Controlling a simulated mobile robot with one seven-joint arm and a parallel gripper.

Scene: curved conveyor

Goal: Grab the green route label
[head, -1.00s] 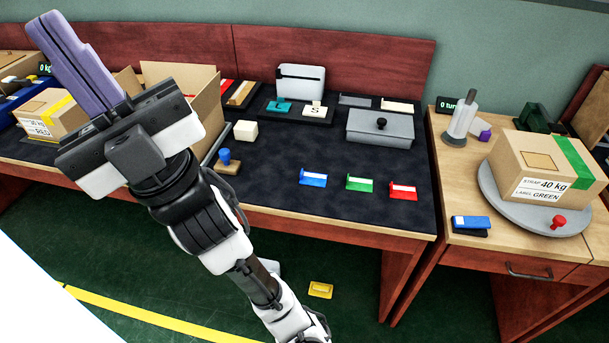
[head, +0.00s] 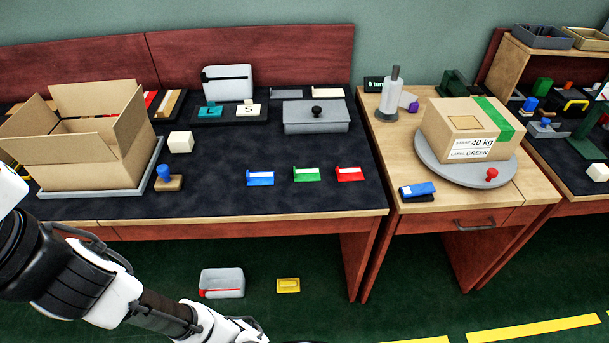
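The green route label (head: 307,175) lies on the dark mat near the front of the bench. It is a small green piece with a white strip, between a blue label (head: 260,179) on its left and a red label (head: 350,174) on its right, apart from both. My arm comes in from the lower left in the head view. My gripper is outside the picture, so its state does not show.
An open cardboard box (head: 85,125) and a blue-knobbed stamp (head: 166,178) stand to the left. A grey lidded case (head: 316,121) is behind the labels. A closed box (head: 466,128) sits on a round turntable (head: 434,172) at right. The mat around the labels is clear.

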